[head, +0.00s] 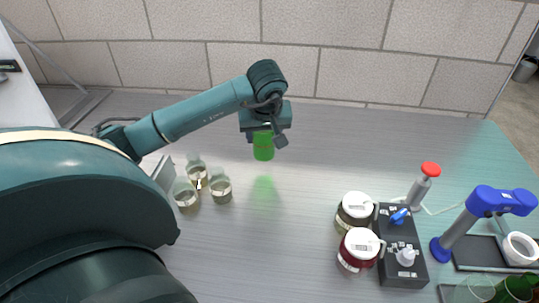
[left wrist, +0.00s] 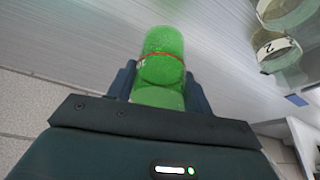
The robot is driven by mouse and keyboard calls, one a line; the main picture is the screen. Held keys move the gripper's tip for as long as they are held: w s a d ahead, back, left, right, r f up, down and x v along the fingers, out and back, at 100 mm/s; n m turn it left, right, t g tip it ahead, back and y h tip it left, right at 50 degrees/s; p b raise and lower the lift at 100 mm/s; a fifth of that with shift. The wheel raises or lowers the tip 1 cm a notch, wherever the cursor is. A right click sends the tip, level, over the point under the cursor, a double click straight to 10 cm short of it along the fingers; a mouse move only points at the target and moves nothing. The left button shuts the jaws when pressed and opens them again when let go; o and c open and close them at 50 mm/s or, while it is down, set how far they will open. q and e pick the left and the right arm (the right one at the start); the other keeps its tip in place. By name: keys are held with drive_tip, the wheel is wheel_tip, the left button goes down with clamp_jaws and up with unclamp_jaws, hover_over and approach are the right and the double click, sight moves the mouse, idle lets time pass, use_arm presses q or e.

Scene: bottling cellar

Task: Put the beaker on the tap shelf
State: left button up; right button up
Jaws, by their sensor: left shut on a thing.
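The beaker (head: 263,146) is green, with a thin red line around it in the left wrist view (left wrist: 162,62). My left gripper (head: 263,129) is shut on it and holds it above the metal counter, with a green reflection below. In the left wrist view my gripper (left wrist: 158,88) has a finger on each side of the beaker. I cannot tell for certain which part is the tap shelf. My right gripper is not in view.
Several glass jars (head: 220,187) stand left of the beaker. Two lidded jars (head: 358,250) stand beside a dark block (head: 402,270) at the right. Farther right are a red-topped post (head: 420,190) and a blue-armed stand (head: 459,230). The counter's middle (head: 300,215) is clear.

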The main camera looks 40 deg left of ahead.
sight(264, 150)
use_arm(q)
drive_tip(key=shift+f, duration=2.5)
drive_tip(key=shift+f, duration=0.1)
drive_tip(key=o, duration=1)
drive_tip(key=shift+c, duration=0.2)
